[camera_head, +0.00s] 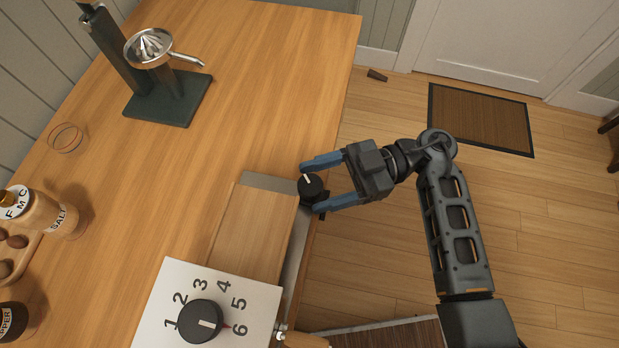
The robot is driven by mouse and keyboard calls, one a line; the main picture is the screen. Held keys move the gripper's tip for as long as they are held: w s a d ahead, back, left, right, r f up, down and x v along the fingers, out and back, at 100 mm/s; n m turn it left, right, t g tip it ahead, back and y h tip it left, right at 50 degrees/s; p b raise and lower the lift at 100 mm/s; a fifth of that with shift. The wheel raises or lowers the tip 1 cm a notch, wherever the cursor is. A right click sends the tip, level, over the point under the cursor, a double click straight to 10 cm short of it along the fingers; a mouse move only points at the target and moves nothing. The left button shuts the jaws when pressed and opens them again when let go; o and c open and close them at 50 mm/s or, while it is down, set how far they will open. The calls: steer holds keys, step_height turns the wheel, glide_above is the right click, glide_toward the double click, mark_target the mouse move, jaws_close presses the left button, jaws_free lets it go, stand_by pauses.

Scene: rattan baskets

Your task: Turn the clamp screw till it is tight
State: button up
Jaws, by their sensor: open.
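The clamp screw appears as a black round knob (309,186) with a pale pointer line on top, at the table's right edge. It sits by the corner of a wooden board (250,232) with grey metal strips along its edges. My gripper (330,181) is open, with one blue finger above the knob and one below it in the picture. The knob lies between the fingertips; whether they touch it I cannot tell. A white dial plate (250,292) with numbers 1 to 6 holds a larger black knob (201,321), its pointer toward 6.
A green-based juicer press (165,100) stands at the back left. A glass (67,138), a salt bottle (62,217) and a pepper bottle (14,322) are at the left. The table (290,60) is clear behind the board.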

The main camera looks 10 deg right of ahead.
steer(key=shift+s+a, duration=0.25)
steer(key=shift+a, duration=0.9)
steer(key=c, duration=0.9)
steer(key=shift+c, duration=0.2)
steer(key=shift+r+t+p, duration=0.1)
steer(key=shift+t+p, duration=0.2)
steer(key=shift+p, duration=0.25)
